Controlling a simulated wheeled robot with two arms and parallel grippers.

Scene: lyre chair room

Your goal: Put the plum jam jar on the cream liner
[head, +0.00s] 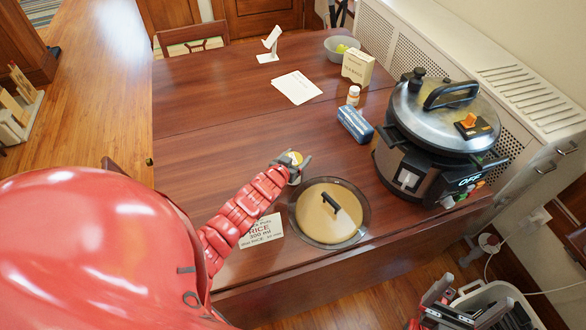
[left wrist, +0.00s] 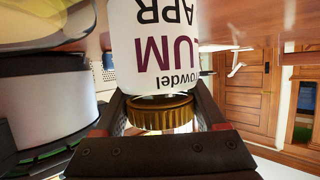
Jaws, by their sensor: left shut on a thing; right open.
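The plum jam jar has a white label with dark upside-down lettering, "UM" and "APR", and a gold lid; it fills the middle of the left wrist view (left wrist: 168,55). In the head view only its yellowish top (head: 293,157) shows above the table, near the oval lid. My left gripper (head: 295,170) is shut on the jar, with a finger on each side of the gold lid in the left wrist view. My right gripper (head: 470,314) is open at the lower right, beyond the table's front edge. I cannot tell which thing is the cream liner.
An oval tan lid (head: 322,226) with a black handle lies just right of my left gripper. A large cooker (head: 416,165) stands at right. A blue packet (head: 355,125), small bottle (head: 353,96), cream box (head: 357,67) and white papers (head: 297,87) lie behind. The table's left side is clear.

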